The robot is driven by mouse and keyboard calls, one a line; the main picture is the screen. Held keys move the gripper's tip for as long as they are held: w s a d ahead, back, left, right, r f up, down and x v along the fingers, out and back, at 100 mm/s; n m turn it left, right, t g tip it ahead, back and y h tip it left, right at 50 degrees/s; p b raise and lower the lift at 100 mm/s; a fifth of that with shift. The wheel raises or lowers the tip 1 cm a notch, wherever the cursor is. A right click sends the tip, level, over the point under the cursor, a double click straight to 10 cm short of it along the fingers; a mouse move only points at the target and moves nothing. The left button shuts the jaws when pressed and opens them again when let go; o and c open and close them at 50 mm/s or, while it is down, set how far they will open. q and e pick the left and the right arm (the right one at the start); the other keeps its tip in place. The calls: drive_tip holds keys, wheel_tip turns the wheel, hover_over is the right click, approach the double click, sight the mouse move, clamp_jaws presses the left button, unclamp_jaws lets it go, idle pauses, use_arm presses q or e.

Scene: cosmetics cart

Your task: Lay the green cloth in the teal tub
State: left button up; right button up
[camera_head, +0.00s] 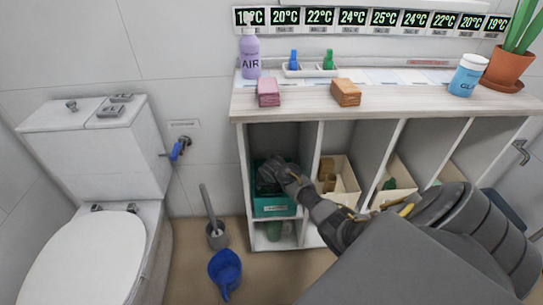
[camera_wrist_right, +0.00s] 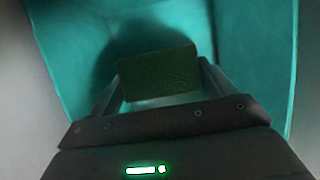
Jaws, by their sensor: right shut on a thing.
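The teal tub (camera_head: 272,207) sits in the left compartment of the cabinet. My right gripper (camera_head: 268,178) reaches down into the tub's opening. In the right wrist view the gripper (camera_wrist_right: 158,88) is shut on the green cloth (camera_wrist_right: 157,73), a dark folded block held between the two fingers. The tub's teal walls (camera_wrist_right: 57,50) surround the cloth there. I cannot tell whether the cloth touches the tub's floor. In the head view the cloth is hidden by the gripper. My left gripper is not in view.
A pink folded cloth (camera_head: 268,93) and a brown one (camera_head: 346,93) lie on the counter (camera_head: 310,101) above. Cream bins (camera_head: 347,188) stand in the compartments to the right. A cabinet divider (camera_head: 309,160) stands close beside my right wrist.

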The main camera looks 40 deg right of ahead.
drive_tip(key=shift+f, duration=0.1)
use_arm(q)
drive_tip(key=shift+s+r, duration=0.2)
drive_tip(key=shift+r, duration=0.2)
use_arm(e)
drive_tip(key=shift+f, duration=0.5)
drive_tip(key=o, duration=0.8)
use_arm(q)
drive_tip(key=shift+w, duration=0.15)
use_arm(e)
drive_tip(key=shift+r, duration=0.15)
